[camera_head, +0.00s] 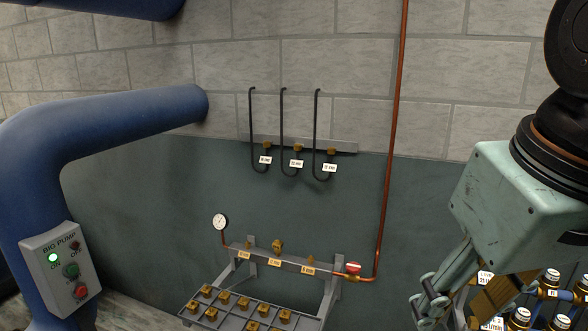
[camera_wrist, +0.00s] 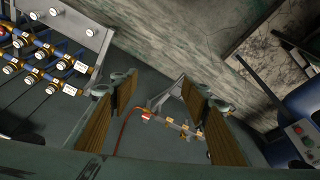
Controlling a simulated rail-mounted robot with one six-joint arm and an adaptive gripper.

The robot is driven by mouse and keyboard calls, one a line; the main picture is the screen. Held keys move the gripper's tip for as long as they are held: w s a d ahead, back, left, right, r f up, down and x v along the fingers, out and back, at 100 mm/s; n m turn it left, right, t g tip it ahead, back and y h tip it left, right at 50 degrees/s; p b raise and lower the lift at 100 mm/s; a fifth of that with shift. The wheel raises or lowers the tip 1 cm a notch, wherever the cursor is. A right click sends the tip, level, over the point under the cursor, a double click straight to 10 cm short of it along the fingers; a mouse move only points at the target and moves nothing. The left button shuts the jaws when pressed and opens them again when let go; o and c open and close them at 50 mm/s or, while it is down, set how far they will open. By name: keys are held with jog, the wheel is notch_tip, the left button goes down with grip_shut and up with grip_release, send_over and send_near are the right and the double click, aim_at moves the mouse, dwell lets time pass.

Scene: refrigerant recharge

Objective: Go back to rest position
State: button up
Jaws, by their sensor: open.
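My gripper (camera_head: 447,303) is at the lower right of the head view, pale green and partly cut off by the bottom edge. In the wrist view my gripper (camera_wrist: 160,92) shows its two fingers spread wide, with wood-coloured pads and nothing between them. Past the fingers, a small manifold with a red-handled valve (camera_wrist: 146,115) lies some way off. The gripper is apart from every fixture in sight.
A blue pipe (camera_head: 120,125) and a BIG PUMP switch box (camera_head: 62,268) stand left. Three black hoses hang from a wall bar (camera_head: 345,147). A gauge (camera_head: 220,222), manifold and rack of brass fittings (camera_head: 215,313) are at centre. Labelled blue valves (camera_head: 553,276) stand lower right.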

jog(key=shift+m, duration=0.5)
jog(key=shift+s+f, duration=0.3)
jog(key=shift+s, duration=0.6)
jog(key=shift+s+f, duration=0.3)
jog(key=shift+s, duration=0.55)
jog(key=shift+s+f, duration=0.3)
jog(key=shift+s, duration=0.6)
